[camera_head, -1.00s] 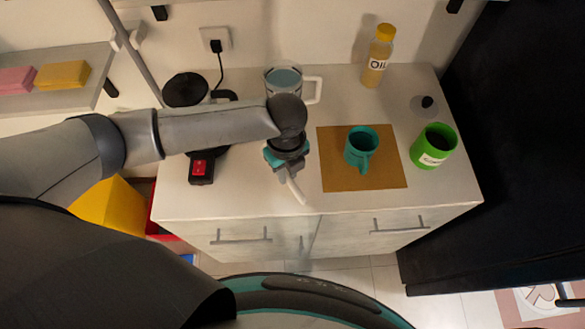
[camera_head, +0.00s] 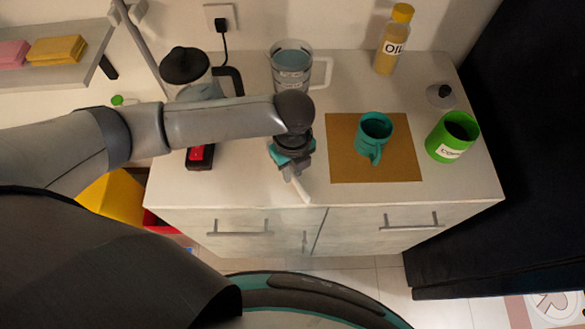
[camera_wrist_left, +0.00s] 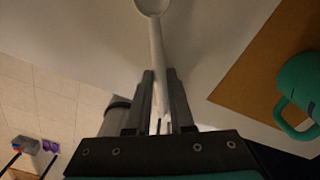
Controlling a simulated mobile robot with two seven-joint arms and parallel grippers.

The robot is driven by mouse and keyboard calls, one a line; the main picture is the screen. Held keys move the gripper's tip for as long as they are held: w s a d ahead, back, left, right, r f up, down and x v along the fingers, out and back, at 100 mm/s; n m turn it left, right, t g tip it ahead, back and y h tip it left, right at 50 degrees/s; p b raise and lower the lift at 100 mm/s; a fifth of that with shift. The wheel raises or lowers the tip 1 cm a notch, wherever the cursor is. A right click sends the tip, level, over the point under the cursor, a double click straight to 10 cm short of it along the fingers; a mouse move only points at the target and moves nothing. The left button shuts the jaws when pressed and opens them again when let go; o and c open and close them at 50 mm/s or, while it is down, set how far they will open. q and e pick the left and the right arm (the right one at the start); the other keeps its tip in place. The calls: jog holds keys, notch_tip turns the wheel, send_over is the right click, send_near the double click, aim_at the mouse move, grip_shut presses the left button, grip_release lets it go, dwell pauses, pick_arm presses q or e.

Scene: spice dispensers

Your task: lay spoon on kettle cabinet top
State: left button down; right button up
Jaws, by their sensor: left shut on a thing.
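My left gripper (camera_head: 295,176) is shut on a white spoon (camera_head: 302,192) over the front part of the cabinet top (camera_head: 235,182). In the left wrist view the spoon (camera_wrist_left: 154,8) has its handle between the fingers (camera_wrist_left: 158,105) and its bowl beyond them at the top edge. In the head view only a short pale end of the spoon shows below the fingers. I cannot tell whether it touches the top. The kettle (camera_head: 188,72) with a dark lid stands at the back left, partly hidden by my left arm. My right gripper does not show.
A teal mug (camera_head: 374,130) stands on a brown mat (camera_head: 345,170), right of the gripper. A green container (camera_head: 450,138), a grey-knobbed lid (camera_head: 441,95) and an oil bottle (camera_head: 393,45) stand farther right and back. A measuring jug (camera_head: 291,62) is behind the gripper.

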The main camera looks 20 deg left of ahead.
pick_arm(q)
jog(key=c, duration=0.7)
grip_release()
notch_tip(320, 180, up, 15)
jog(key=p, duration=0.2)
jog(key=shift+r+p, duration=0.15)
jog(key=shift+p, duration=0.15)
